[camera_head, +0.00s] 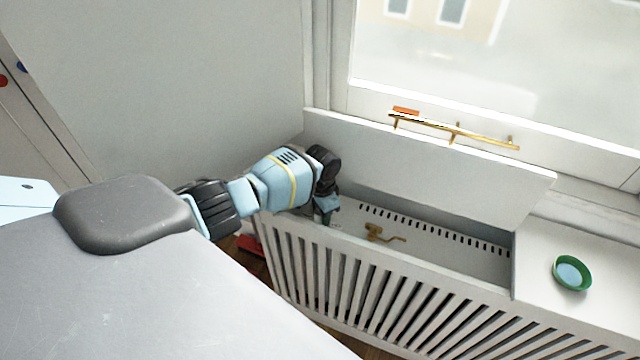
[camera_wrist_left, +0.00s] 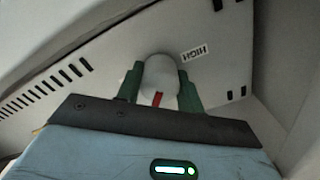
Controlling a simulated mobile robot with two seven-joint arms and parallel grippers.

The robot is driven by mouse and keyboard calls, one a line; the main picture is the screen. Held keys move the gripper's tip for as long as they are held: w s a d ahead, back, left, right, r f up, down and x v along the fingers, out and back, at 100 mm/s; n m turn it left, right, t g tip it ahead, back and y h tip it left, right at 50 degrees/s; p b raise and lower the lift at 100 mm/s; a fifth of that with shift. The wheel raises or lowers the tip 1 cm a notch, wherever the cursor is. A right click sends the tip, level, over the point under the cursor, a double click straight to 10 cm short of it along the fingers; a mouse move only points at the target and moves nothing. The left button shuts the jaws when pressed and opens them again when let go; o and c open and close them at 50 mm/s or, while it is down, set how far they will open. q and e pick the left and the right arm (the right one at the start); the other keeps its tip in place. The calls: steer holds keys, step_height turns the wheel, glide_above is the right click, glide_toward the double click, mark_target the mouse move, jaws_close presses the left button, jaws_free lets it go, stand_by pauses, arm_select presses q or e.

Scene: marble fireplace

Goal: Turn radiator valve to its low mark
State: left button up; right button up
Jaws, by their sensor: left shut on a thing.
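The radiator valve's round white knob (camera_wrist_left: 158,72) has a red pointer line and shows in the left wrist view. My left gripper (camera_wrist_left: 159,92) has its green fingers on both sides of the knob and is shut on it. The red line points toward the gripper's body, away from a label reading HIGH (camera_wrist_left: 195,52) on the panel behind. No low mark is readable. In the head view my left gripper (camera_head: 326,214) reaches down into the left end of the radiator cover (camera_head: 400,300); the knob is hidden there. My right gripper is not in view.
A brass fitting (camera_head: 375,233) lies inside the slotted box. A green bowl (camera_head: 572,272) sits on the right ledge. The box walls closely surround the gripper.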

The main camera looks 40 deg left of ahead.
arm_select(q)
steer(key=n, duration=0.3)
steer(key=shift+d+r+n+p, duration=0.1)
steer(key=shift+n+p, duration=0.2)
steer(key=shift+p, duration=0.1)
steer(key=shift+n+p, duration=0.3)
steer(key=shift+n, duration=1.5)
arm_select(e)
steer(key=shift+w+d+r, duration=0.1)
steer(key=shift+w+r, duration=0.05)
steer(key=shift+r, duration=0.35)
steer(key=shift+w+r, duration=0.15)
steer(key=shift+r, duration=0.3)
arm_select(q)
steer(key=o, duration=1)
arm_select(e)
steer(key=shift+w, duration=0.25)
arm_select(q)
step_height(320, 180, up, 7)
steer(key=p, duration=0.2)
steer(key=shift+w+p, duration=0.15)
steer(key=shift+p, duration=0.25)
steer(key=shift+r, duration=0.35)
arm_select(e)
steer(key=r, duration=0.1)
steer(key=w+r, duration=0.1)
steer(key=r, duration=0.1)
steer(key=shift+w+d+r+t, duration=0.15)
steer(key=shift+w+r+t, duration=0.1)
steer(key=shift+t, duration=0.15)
